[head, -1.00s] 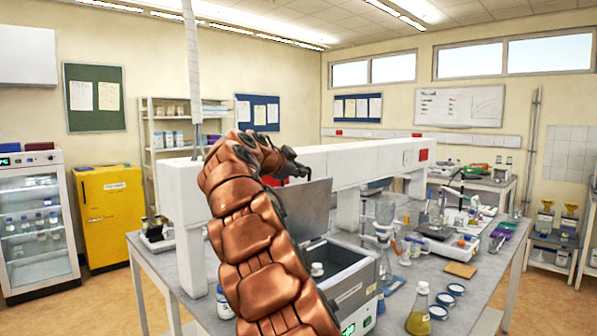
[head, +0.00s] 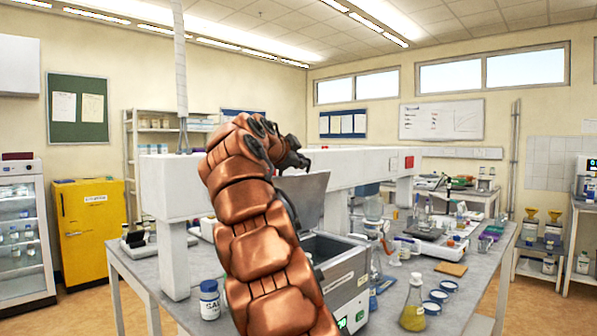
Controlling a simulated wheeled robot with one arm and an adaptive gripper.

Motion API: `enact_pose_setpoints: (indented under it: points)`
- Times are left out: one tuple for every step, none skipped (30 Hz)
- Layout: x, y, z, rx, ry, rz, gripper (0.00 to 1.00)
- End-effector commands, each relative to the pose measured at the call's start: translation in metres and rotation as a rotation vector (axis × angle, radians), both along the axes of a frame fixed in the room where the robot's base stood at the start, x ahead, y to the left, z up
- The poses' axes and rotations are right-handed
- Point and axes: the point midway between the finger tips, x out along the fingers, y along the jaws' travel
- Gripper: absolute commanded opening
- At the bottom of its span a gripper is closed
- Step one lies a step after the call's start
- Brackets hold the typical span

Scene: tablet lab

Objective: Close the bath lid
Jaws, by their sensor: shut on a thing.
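The bath (head: 343,272) is a grey metal box with a dark open well and a green display on its front, standing on the lab table. The arm hides the left part of the lid and bath, and the exact finger contact is too small to see clearly.
A white beam (head: 375,168) on posts spans the table behind the lid. A white bottle (head: 210,300) stands left of the arm.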

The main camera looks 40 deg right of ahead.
Motion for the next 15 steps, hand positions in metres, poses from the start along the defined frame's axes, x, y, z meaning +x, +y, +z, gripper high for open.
enact_pose_setpoints:
  points:
    - [-0.0006, 0.0009, -0.0061, 0.003, -0.007, 0.003, 0.0]
    - [-0.0012, 0.0014, -0.0057, 0.002, -0.011, 0.004, 0.0]
    - [-0.002, 0.002, -0.006, 0.002, -0.017, 0.005, 0.0]
    - [-0.0025, 0.0025, -0.0063, 0.003, -0.021, 0.006, 0.0]
    - [-0.003, 0.0029, -0.0061, 0.003, -0.026, 0.006, 0.0]
    - [-0.0038, 0.0034, -0.0062, 0.003, -0.031, 0.008, 0.0]
    - [-0.0044, 0.0039, -0.0063, 0.003, -0.034, 0.009, 0.0]
    - [-0.0049, 0.0043, -0.0066, 0.003, -0.039, 0.009, 0.0]
    - [-0.0055, 0.0047, -0.0065, 0.002, -0.044, 0.01, 0.0]
    - [-0.0061, 0.005, -0.0067, 0.003, -0.047, 0.01, 0.0]
    - [-0.0066, 0.0053, -0.0069, 0.003, -0.05, 0.012, 0.0]
    - [-0.0074, 0.0056, -0.0072, 0.003, -0.055, 0.012, 0.0]
    - [-0.0079, 0.0058, -0.0076, 0.003, -0.058, 0.013, 0.0]
    - [-0.0083, 0.0059, -0.0075, 0.003, -0.06, 0.013, 0.0]
    - [-0.0089, 0.0061, -0.0076, 0.003, -0.065, 0.013, 0.0]
